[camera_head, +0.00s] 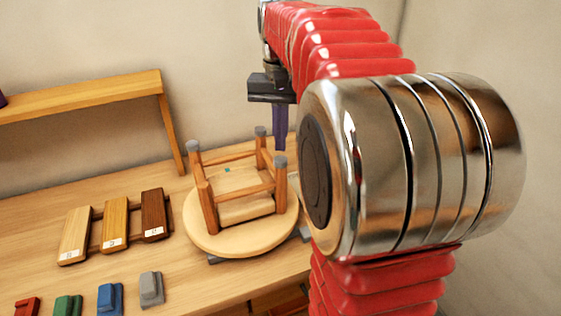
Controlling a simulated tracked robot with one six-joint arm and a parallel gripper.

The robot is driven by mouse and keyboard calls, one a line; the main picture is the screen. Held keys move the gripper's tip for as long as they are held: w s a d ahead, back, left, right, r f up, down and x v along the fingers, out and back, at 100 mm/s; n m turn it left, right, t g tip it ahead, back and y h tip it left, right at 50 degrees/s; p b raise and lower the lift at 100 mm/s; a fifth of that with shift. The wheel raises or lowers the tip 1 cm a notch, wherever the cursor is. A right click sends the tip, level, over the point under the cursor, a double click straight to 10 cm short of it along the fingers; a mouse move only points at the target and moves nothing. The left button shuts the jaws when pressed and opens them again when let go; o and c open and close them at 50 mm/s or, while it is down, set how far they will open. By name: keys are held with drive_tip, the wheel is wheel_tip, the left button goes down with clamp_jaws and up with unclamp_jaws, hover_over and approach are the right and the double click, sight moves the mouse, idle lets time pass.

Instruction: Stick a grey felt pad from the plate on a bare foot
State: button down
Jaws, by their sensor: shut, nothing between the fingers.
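A small wooden stool (247,211) stands upside down on a round pale wooden disc (240,242), legs up. Grey pads cap the back left foot (193,146), the back right foot (260,131) and the front right foot (280,162). The front left foot (203,186) shows bare wood. My gripper (280,148) points down with its dark purple fingers together and empty. In the picture it is just above the front right foot; its depth relative to the stool is hard to tell. I cannot make out a plate with loose felt pads; my arm hides the right side.
Three wood sample blocks (114,224) lie on a rack left of the disc. Red, green, blue and grey blocks (150,288) stand along the front of the bench (200,285). A wooden shelf (80,97) stands at the back left. A small teal mark (227,170) shows among the legs.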

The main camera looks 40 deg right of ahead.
sight(279, 159)
drive_tip(key=shift+r, duration=1.6)
drive_tip(key=shift+s+a, duration=0.1)
drive_tip(key=shift+a, duration=0.2)
drive_tip(key=s+a+f+n+t, duration=0.2)
drive_tip(key=s+a+f+n, duration=0.2)
drive_tip(key=a, duration=0.6)
drive_tip(key=s+a+f+n+t, duration=0.3)
drive_tip(key=s+a+f+n, duration=0.2)
drive_tip(key=s+a+f, duration=0.3)
drive_tip(key=s+a, duration=0.1)
drive_tip(key=a, duration=0.1)
drive_tip(key=shift+s+a+t, duration=0.15)
drive_tip(key=shift+a+t, duration=0.15)
